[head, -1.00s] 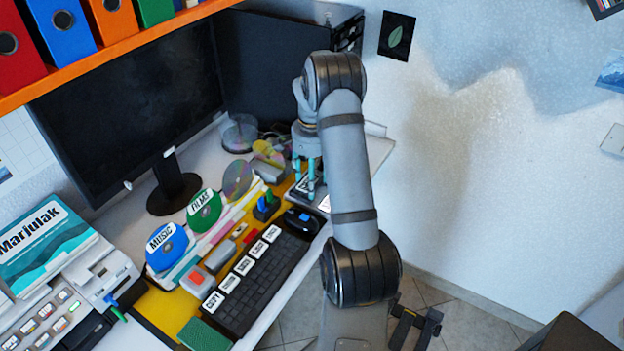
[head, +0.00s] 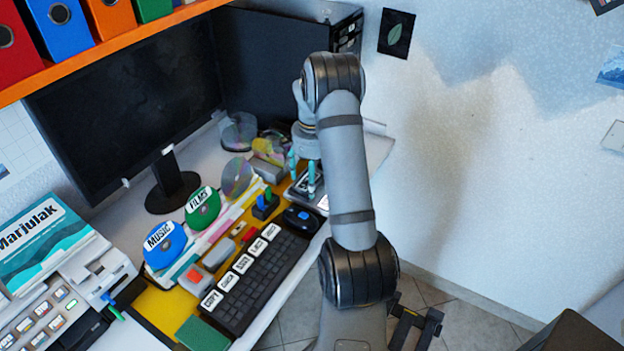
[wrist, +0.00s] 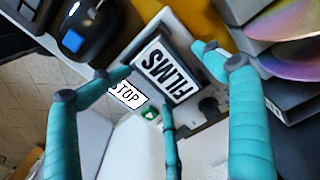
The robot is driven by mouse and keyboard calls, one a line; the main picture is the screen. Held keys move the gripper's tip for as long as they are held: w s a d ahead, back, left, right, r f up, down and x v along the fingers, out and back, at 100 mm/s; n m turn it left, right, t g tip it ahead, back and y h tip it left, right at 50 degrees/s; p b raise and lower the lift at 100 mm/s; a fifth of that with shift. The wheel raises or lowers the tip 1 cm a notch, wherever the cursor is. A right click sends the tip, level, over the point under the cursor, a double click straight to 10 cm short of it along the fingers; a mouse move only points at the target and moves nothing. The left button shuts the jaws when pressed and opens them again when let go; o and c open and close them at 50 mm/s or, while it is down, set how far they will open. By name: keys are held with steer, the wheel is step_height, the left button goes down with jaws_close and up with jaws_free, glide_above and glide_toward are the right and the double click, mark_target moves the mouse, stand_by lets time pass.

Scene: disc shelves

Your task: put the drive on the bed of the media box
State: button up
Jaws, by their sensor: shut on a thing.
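The drive (wrist: 168,70) is a small dark block with a white label reading FILMS. In the wrist view it lies between my gripper's teal fingers (wrist: 163,66), which are shut on it. The media box (wrist: 172,22) is the grey unit beneath, with a white STOP label and a green mark at its edge. The drive is over this box; I cannot tell whether it touches the bed.
A black mouse (head: 301,218) and a keyboard (head: 262,278) are in front of the box. Discs (head: 238,177) and a dark blue-and-green holder (head: 264,207) stand to its left. The grey disc shelves (wrist: 280,65) are close to the fingers at the right of the wrist view.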

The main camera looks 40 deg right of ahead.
steer(key=shift+a+f, duration=0.1)
steer(key=shift+a, duration=0.05)
steer(key=shift+r+p, duration=0.45)
step_height(320, 180, up, 13)
steer(key=p, duration=0.2)
steer(key=shift+f, duration=0.2)
steer(key=shift+w, duration=0.1)
